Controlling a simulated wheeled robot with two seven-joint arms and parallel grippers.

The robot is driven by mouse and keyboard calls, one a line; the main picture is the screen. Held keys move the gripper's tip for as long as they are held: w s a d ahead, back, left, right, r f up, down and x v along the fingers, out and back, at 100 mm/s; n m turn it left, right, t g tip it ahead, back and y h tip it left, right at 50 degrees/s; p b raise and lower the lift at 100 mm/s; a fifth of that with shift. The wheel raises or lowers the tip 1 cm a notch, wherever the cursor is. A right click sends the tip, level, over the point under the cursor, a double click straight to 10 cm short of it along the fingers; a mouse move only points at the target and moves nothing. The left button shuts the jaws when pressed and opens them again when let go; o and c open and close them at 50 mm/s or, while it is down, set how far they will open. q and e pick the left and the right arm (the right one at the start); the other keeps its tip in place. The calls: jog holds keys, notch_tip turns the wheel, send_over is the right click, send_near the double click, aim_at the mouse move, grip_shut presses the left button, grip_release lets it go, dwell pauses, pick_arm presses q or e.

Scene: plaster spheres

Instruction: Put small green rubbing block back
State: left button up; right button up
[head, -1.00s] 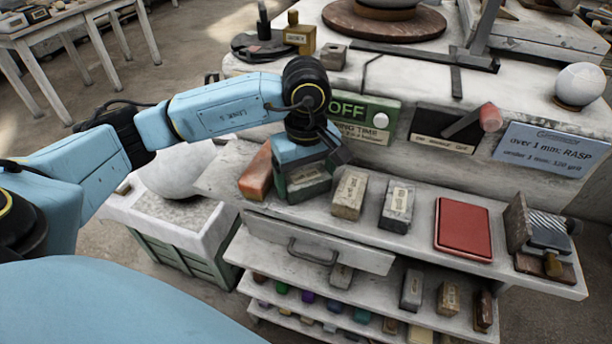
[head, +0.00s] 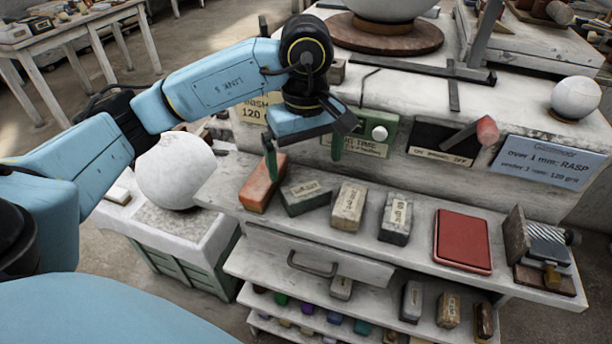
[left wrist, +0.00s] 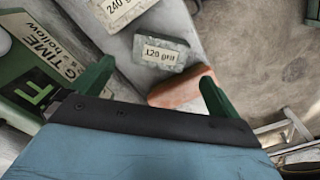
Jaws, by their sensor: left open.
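The small green rubbing block (head: 305,196), with a pale label, lies flat on the shelf ledge between an orange-red block and a beige block. My right gripper is not in view.
The orange-red block (head: 262,184) is close on the left. The beige block (head: 348,206) and a grey block (head: 396,218) stand to the right, then a red pad (head: 462,241). A labelled sign panel (head: 360,138) rises behind. Lower shelves hold several small blocks.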

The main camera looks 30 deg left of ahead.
aim_at(306, 189)
pick_arm(q)
jog(key=shift+r, duration=2)
